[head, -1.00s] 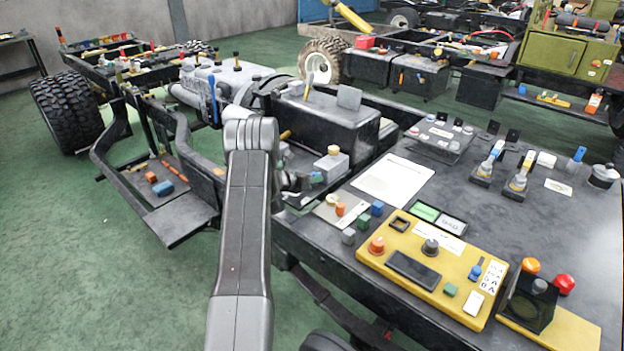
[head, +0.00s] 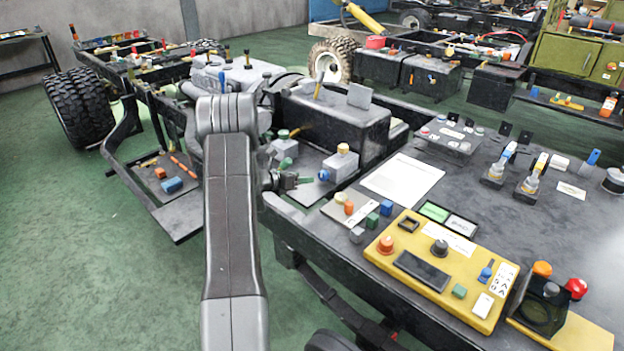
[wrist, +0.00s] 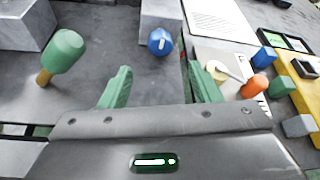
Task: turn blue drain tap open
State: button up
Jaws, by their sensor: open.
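The blue tap (wrist: 160,41) is a round knob with a white mark on its face, on the front of a grey block. In the head view the blue tap (head: 323,175) sits low on the grey block (head: 340,164) with a cream knob on top. My gripper (wrist: 162,88) has green fingertips spread apart with nothing between them. The tap lies ahead of the gap, apart from both fingers. In the head view my gripper (head: 291,182) is just left of the tap, partly hidden by my arm.
A green knob (wrist: 63,50) on a yellow stem is at left in the wrist view. An orange knob (wrist: 254,86) and blue and green blocks are to the right. A yellow control panel (head: 410,292) lies on the bench at right.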

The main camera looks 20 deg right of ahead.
aim_at(321, 176)
jog(key=v, duration=0.3)
jog(key=shift+s+a+r, duration=0.1)
jog(key=shift+a, duration=0.2)
jog(key=p+x, duration=0.1)
jog(key=x, duration=1.2)
jog(key=shift+d, duration=0.4)
